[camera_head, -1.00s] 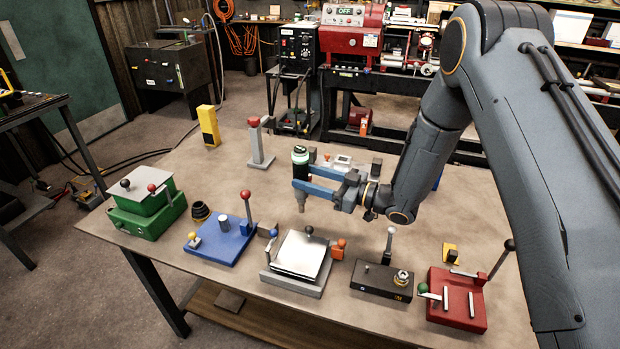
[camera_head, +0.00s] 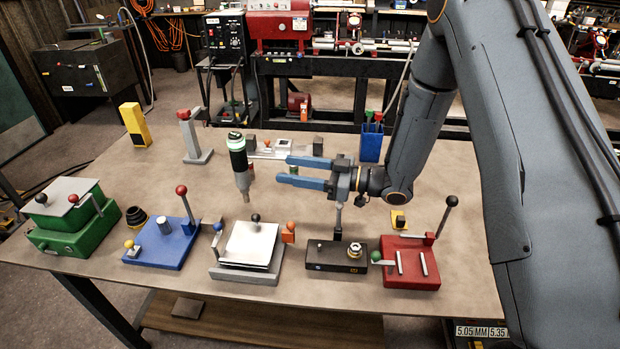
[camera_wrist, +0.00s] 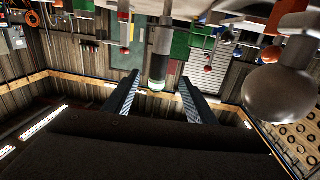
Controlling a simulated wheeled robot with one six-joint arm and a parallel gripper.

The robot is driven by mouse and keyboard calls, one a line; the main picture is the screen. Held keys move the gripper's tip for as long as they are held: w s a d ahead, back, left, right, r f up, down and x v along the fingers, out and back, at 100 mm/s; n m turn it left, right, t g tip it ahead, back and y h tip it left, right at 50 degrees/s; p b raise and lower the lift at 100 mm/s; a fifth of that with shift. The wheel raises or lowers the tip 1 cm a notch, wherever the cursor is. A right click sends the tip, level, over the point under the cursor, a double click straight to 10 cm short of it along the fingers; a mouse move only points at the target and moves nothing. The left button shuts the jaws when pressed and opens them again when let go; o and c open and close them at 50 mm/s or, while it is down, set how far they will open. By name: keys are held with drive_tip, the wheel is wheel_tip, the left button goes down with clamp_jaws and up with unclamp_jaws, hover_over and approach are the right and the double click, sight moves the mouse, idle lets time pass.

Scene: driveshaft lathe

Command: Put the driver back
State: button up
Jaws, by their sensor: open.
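In the wrist view the driver (camera_wrist: 159,68) shows just past the fingertips, between the two open fingers, with nothing in the grip.
Along the bench's front stand a green box (camera_head: 72,220), a blue fixture (camera_head: 164,246), a white-topped fixture (camera_head: 251,245), a dark block (camera_head: 330,258) and a red fixture (camera_head: 409,265), several with upright levers. Behind are a grey post (camera_head: 193,140) and a blue bin (camera_head: 371,142).

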drive_tip(key=w+d+m+t+h, duration=0.4)
drive_tip(key=w+d+t+h, duration=0.1)
drive_tip(key=w+d+h, duration=0.2)
drive_tip(key=s+d+m+h, duration=0.3)
drive_tip(key=d+m+h, duration=0.2)
drive_tip(key=d+h, duration=0.5)
drive_tip(key=s+d+m+g, duration=0.3)
drive_tip(key=s+d+g, duration=0.1)
drive_tip(key=s, duration=0.8)
drive_tip(key=s+d+r+m+g, duration=0.1)
drive_tip(key=s+d+m+g, duration=0.2)
drive_tip(key=s, duration=1)
drive_tip(key=shift+d+m+g+h, duration=0.3)
drive_tip(key=shift+d+g, duration=0.2)
